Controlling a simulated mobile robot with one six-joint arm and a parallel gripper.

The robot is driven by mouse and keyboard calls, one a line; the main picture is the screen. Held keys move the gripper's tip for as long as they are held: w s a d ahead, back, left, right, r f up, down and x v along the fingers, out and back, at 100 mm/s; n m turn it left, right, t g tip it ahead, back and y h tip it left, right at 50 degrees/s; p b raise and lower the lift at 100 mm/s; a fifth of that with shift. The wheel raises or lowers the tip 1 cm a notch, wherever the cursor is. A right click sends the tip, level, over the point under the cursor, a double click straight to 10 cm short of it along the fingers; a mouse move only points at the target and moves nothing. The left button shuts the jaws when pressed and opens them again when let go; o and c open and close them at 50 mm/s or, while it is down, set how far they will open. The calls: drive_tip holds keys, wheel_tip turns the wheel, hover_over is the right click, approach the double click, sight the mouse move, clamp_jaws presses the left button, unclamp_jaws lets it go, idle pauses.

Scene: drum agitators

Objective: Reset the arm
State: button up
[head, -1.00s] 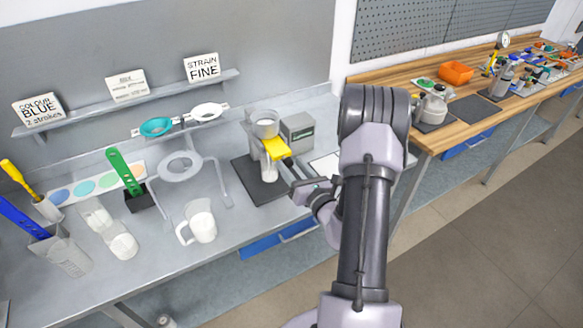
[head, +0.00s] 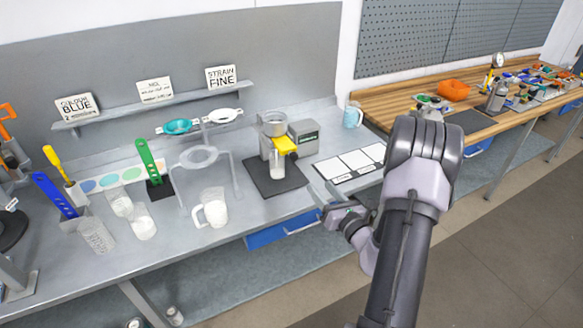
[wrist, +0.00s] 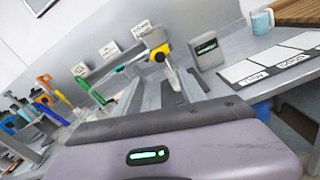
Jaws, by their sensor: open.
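My gripper (head: 324,192) is in the middle of the head view, in front of the bench edge and right of the dispenser stand. Its jaws are open with nothing between them. In the wrist view, its two fingers (wrist: 160,92) reach forward, apart. The stand (head: 273,130) has a clear hopper on top and a yellow part (head: 286,145); in the wrist view the yellow part (wrist: 160,52) lies beyond the fingertips. A glass holding pale material (head: 277,170) stands under it on a dark mat (head: 262,184). My gripper is clear of them.
A white-panelled board (head: 350,164) and a light-blue mug (head: 352,116) are on the bench's right side. A white jug (head: 213,208), several glasses and a ring stand (head: 198,157) are on the left. A wooden bench (head: 395,95) adjoins at right. Open floor lies at lower right.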

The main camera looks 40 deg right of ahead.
drive_tip(key=w+a+r+n+g+y+b, duration=0.1)
drive_tip(key=a+r+n+g+y, duration=0.15)
drive_tip(key=a+n+y, duration=0.4)
drive_tip(key=a+r+n+g+y+b, duration=0.1)
drive_tip(key=a+r+n+y+b, duration=0.15)
drive_tip(key=a, duration=0.75)
drive_tip(key=w+a+r+n+g+y+b, duration=0.1)
drive_tip(key=a+r+n+y, duration=0.3)
drive_tip(key=a, duration=0.5)
drive_tip(key=s+a+f+n+g+b, duration=0.35)
drive_tip(key=s+a+n+g, duration=0.55)
drive_tip(key=s+a+n, duration=0.4)
drive_tip(key=s+d+f+n+t+h+b, duration=0.1)
drive_tip(key=s+d+n+h+b, duration=0.2)
drive_tip(key=s+n+h, duration=0.4)
drive_tip(key=s+n+b, duration=0.1)
drive_tip(key=n, duration=0.2)
drive_tip(key=shift+s+n+h, duration=0.15)
drive_tip(key=shift+n+h, duration=0.15)
drive_tip(key=shift+h, duration=0.1)
